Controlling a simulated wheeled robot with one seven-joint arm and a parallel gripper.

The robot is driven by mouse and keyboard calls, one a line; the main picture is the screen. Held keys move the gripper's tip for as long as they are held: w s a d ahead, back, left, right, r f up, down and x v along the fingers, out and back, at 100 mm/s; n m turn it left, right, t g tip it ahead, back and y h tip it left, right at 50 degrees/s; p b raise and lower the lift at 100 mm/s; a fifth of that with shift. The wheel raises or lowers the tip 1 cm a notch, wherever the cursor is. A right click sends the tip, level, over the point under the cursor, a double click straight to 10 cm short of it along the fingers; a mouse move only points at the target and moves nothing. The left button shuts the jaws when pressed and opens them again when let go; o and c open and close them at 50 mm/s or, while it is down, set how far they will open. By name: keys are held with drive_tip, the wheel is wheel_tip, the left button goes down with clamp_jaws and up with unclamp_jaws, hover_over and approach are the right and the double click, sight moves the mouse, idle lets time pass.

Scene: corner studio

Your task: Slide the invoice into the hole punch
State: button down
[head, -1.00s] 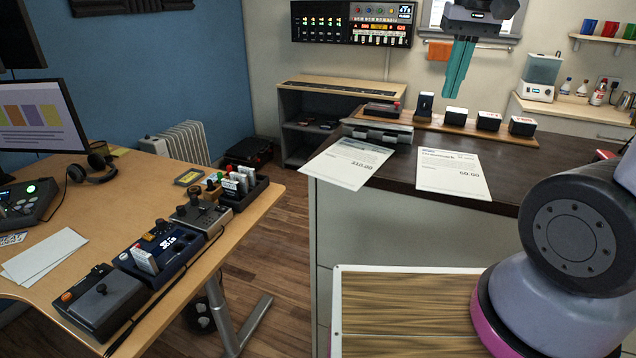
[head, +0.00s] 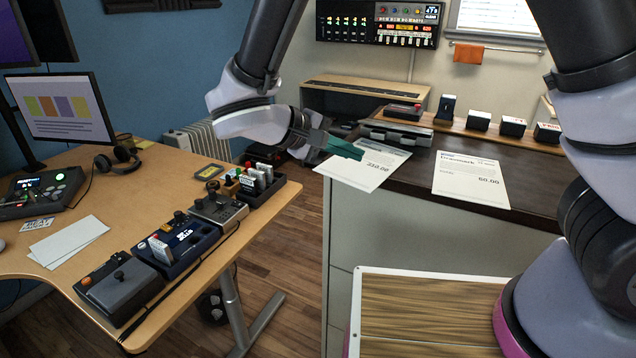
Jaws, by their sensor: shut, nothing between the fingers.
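The hole punch (head: 396,132) is a low grey metal device on the dark counter. A printed white sheet marked 220.00 (head: 372,180) lies in front of it. The sheet's far edge meets the punch, but I cannot tell whether it is inside the slot. Its near left corner overhangs the counter edge. A second printed sheet, marked 60.00 (head: 470,186), lies flat to the right; the headings are too small to tell which is the invoice. My gripper (head: 361,154) is shut and empty, its teal fingers over the upper left of the 220.00 sheet, hiding part of it.
The desk (head: 140,195) at left carries controllers, a headset and a monitor. Bare dark counter (head: 418,170) separates the sheets.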

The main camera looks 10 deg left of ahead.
sight(340, 180)
drive_tip(key=s+a+f+n+t+y, duration=0.25)
drive_tip(key=s+a+f+t, duration=0.2)
drive_tip(key=a, duration=0.25)
drive_tip(key=s+a+f+n+t+y, duration=0.1)
drive_tip(key=s+a+f+n+t, duration=0.2)
drive_tip(key=s+a+t, duration=0.3)
drive_tip(key=shift+g, duration=0.35)
drive_tip(key=x, duration=0.7)
drive_tip(key=d+x, duration=0.1)
drive_tip(key=x, duration=0.3)
drive_tip(key=shift+w+d, duration=0.3)
drive_tip(key=shift+d, duration=0.45)
drive_tip(key=shift+d, duration=0.1)
drive_tip(key=d, duration=0.1)
drive_tip(key=w+d, duration=0.1)
drive_tip(key=d, duration=0.1)
drive_tip(key=w+d, duration=0.1)
drive_tip(key=shift+d, duration=0.3)
